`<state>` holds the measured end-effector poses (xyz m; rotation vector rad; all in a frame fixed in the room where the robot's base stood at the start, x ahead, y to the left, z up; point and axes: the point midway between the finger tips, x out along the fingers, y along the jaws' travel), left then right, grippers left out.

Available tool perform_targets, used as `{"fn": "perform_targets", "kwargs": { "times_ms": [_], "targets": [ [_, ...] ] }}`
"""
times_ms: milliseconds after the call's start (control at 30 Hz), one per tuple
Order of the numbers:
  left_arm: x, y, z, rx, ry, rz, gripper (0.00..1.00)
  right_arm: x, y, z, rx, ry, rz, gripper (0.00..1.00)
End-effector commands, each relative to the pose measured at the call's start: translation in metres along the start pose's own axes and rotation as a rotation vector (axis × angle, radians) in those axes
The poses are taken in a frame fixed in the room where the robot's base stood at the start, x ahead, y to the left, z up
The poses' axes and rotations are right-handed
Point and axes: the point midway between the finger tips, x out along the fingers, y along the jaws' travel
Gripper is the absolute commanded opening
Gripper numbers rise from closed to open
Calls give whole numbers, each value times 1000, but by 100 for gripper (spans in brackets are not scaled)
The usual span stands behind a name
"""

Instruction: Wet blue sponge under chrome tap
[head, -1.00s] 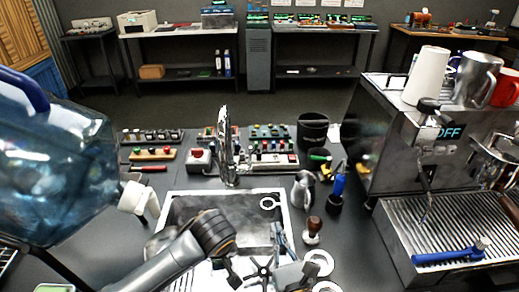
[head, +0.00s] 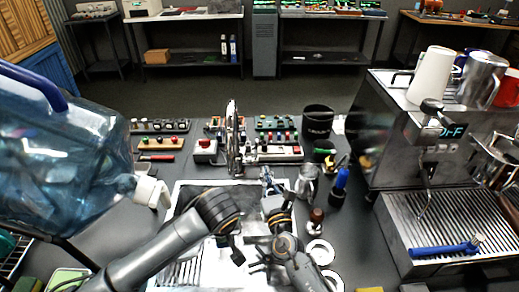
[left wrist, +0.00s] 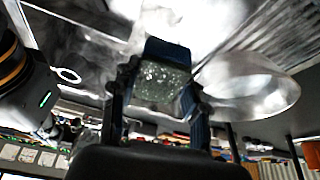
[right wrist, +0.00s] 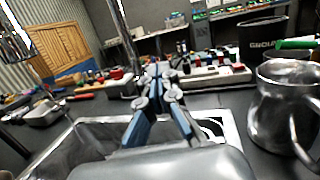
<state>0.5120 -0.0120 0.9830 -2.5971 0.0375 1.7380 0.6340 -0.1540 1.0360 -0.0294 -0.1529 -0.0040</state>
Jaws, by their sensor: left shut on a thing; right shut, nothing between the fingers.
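The sponge (left wrist: 160,82) shows in the left wrist view, with a dark blue edge and a speckled grey-green face. My left gripper (left wrist: 158,98) is shut on it, one finger on each side. In the head view the left arm reaches over the sink (head: 185,190); the sponge is hidden there. The chrome tap (head: 233,140) stands upright at the sink's back edge. My right gripper (head: 267,175) is shut and empty just right of the tap's base. In the right wrist view its closed fingertips (right wrist: 158,72) point towards the back, beside the tap post (right wrist: 124,40).
A steel pitcher (head: 306,182) stands close right of the right gripper. A brown-handled tamper (head: 316,218) and a blue-handled tool (head: 340,184) are nearby. A large water bottle (head: 65,150) fills the left; the espresso machine (head: 400,130) fills the right. Button panels (head: 275,152) lie behind the tap.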

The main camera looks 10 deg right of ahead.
Motion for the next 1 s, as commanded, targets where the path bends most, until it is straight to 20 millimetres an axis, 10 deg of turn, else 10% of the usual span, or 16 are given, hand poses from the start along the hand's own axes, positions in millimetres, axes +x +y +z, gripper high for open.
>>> {"fn": "perform_targets", "kwargs": {
  "times_ms": [400, 1000],
  "targets": [
    [-10, 0, -4, 0, 0, 0, 20, 77, 0, 1, -2, 0, 0, 0],
    [-9, 0, -4, 0, 0, 0, 20, 90, 0, 0, -1, -1, 0, 0]
  ]
}}
